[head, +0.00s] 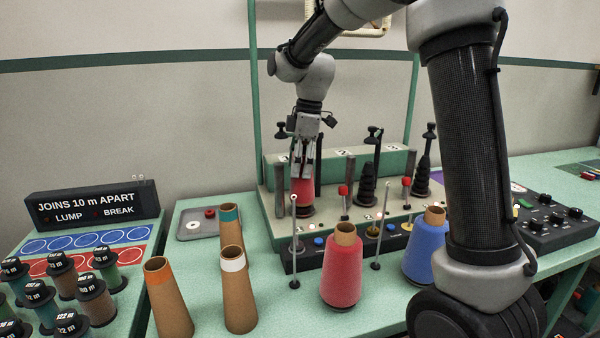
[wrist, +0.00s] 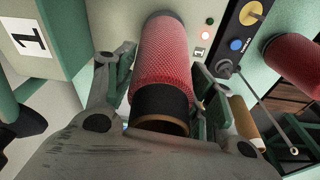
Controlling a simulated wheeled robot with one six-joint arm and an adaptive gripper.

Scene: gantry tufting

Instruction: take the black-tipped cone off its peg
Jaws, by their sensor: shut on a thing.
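The black-tipped cone (head: 302,197) is wound with red yarn and stands upright at the left end of the green creel (head: 268,205). In the wrist view its red winding (wrist: 168,55), black band and open brown tip (wrist: 160,125) show up close. My gripper (head: 303,172) comes down over its top from above. In the wrist view the gripper's fingers (wrist: 165,92) lie on both sides of the cone, shut on it. Its peg is hidden inside the cone. I cannot tell whether the base is lifted.
A red cone (head: 342,272) and a blue cone (head: 424,250) stand in front of the creel. Bare cones (head: 237,295) stand at the front left. Thin upright posts (head: 294,240) rise near the creel's front. Dark pegs (head: 368,180) stand to the right.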

